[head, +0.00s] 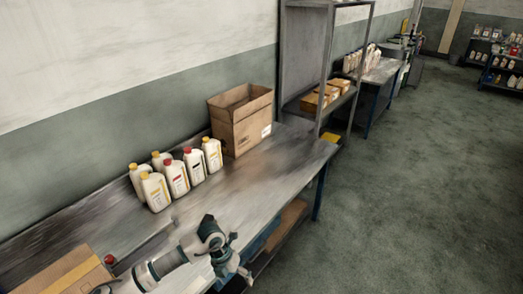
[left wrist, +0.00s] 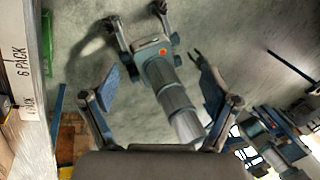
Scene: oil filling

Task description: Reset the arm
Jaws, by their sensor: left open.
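My left arm reaches in from the bottom left of the head view, low over the front edge of the workbench. Its left gripper (head: 238,268) points down beside that edge and is small there. In the left wrist view the left gripper (left wrist: 152,62) has its two fingers wide apart with nothing between them. My right gripper (left wrist: 138,18) shows beyond them at the top of that view, its fingers spread and empty over the floor. The right gripper is outside the head view.
The workbench (head: 272,172) carries several white bottles (head: 176,178) and an open cardboard box (head: 240,122). Another box (head: 62,273) and a red-topped item lie at the near left. A metal shelf (head: 328,62) stands behind. The green floor (head: 410,190) at right is clear.

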